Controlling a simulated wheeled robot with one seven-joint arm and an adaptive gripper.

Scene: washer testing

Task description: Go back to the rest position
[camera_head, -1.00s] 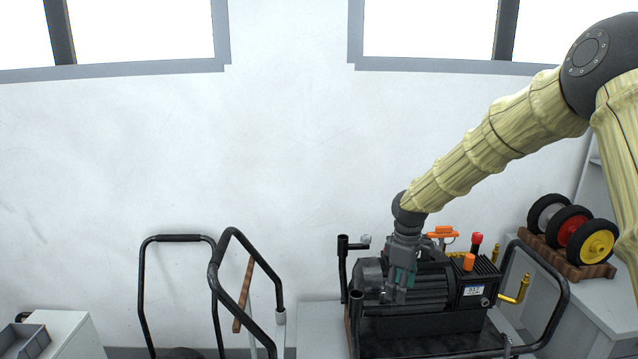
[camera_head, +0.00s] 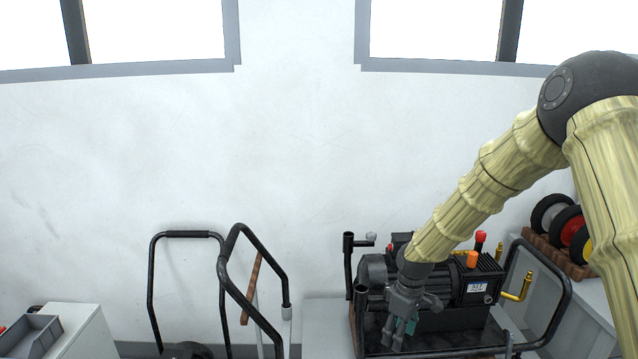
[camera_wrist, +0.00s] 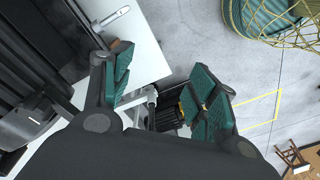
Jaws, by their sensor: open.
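My gripper (camera_head: 398,330) hangs pointing down in front of the black pump unit (camera_head: 450,318) on its cart, at the lower right of the head view. In the wrist view my gripper (camera_wrist: 160,98) shows two teal-padded fingers spread apart with nothing held between them. My arm, in a yellowish cover, reaches down to it from the upper right. Part of the pump is hidden behind my gripper and forearm.
A black-railed cart (camera_head: 552,325) surrounds the pump. Several wheels (camera_head: 550,213) stand on a wooden rack at right, partly behind my arm. A black-handled trolley (camera_head: 187,235) stands left of centre. A grey bin (camera_head: 32,336) sits at the lower left. Open floor (camera_wrist: 262,75) shows in the wrist view.

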